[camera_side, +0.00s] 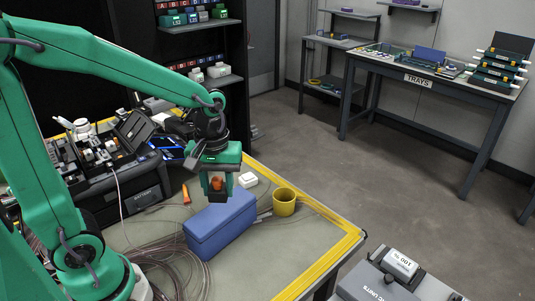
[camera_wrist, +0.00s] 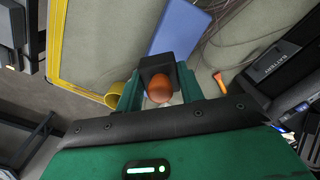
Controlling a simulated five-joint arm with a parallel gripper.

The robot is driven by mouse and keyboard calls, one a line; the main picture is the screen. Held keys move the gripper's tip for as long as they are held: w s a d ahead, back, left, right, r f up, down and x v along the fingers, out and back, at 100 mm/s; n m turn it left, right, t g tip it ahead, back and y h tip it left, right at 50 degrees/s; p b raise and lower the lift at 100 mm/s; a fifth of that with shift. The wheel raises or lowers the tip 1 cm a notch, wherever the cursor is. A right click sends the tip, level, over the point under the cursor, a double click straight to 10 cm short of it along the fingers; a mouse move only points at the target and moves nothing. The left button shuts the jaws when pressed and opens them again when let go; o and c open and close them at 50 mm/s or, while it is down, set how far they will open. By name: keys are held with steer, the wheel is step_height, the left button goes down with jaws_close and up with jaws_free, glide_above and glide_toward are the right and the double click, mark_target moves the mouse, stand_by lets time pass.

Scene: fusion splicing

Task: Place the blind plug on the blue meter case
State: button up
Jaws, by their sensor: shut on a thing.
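My gripper (camera_side: 218,193) is shut on a small orange-brown, rounded thing, which I take to be the blind plug (camera_side: 217,183). In the wrist view the plug (camera_wrist: 159,88) sits between the green fingers, against a dark fingertip block. The blue meter case (camera_side: 222,222) lies on the bench in the side view, its lid shut. My gripper is over the far part of the case in that view; I cannot tell the exact gap. In the wrist view the case (camera_wrist: 178,28) lies just beyond the fingertips.
An orange-handled tool (camera_side: 186,193) and loose cables (camera_side: 165,245) lie left. A black equipment case (camera_side: 125,180) stands at the back left. Yellow tape marks the bench edge.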

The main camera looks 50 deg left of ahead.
mark_target(221, 209)
steer(key=shift+w+a+f, duration=0.5)
steer(key=shift+a+f, duration=0.1)
steer(key=shift+a, duration=0.25)
steer(key=shift+f, duration=2)
steer(key=shift+f, duration=0.15)
steer(key=o, duration=1)
step_height(221, 209, up, 12)
steer(key=shift+r, duration=0.2)
